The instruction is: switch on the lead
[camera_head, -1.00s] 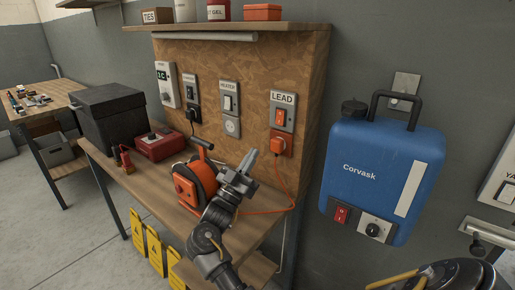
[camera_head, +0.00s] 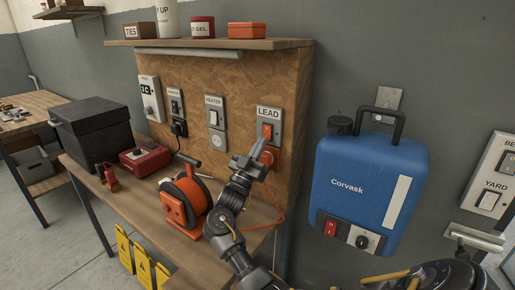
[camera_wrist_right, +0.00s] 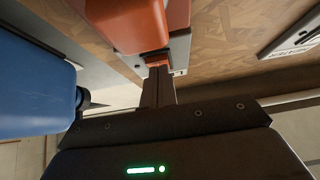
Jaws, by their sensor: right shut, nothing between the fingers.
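The LEAD switch (camera_head: 267,131) is an orange-red rocker on a grey plate under a LEAD label on the chipboard panel. An orange plug (camera_head: 272,154) is in the socket below it, partly behind my gripper. My right gripper (camera_head: 259,149) is shut and empty, its tips pointing up just below the rocker. In the right wrist view the shut fingers (camera_wrist_right: 158,88) end at a small orange-red patch, apparently the rocker (camera_wrist_right: 157,62), beside the plug (camera_wrist_right: 140,20). I cannot tell whether they touch it, nor which way the rocker is tilted. My left gripper is not in view.
An orange cable reel (camera_head: 186,201) stands on the bench below, its orange cable running to the plug. A HEATER switch (camera_head: 214,117) is left of LEAD. A blue Corvask unit (camera_head: 368,180) hangs close on the right. A shelf (camera_head: 200,43) runs above the panel.

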